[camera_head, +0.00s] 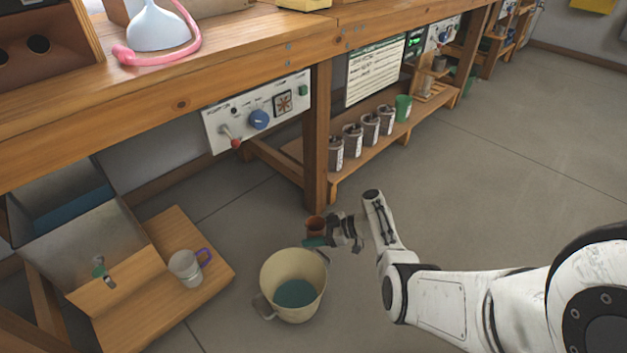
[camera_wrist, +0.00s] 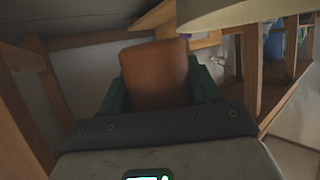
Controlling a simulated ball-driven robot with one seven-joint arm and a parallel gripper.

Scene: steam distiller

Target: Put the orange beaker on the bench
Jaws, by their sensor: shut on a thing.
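The orange beaker (camera_head: 316,224) is small and brown-orange. My gripper (camera_head: 318,239) is shut on it, low near the floor, just behind the cream bucket and near the bench's leg. In the wrist view the beaker (camera_wrist: 155,75) sits between the green fingers of my gripper (camera_wrist: 155,95). Its inside cannot be seen clearly. The wooden bench (camera_head: 170,92) runs across the upper left, with its top well above the gripper.
A cream bucket (camera_head: 267,270) holding teal liquid stands beside the gripper. A metal mug (camera_head: 185,268) stands on a low wooden board (camera_head: 215,272). A funnel (camera_head: 158,26) with a pink tube lies on the bench top. Several grey canisters line the lower shelf (camera_head: 345,163). Floor at right is clear.

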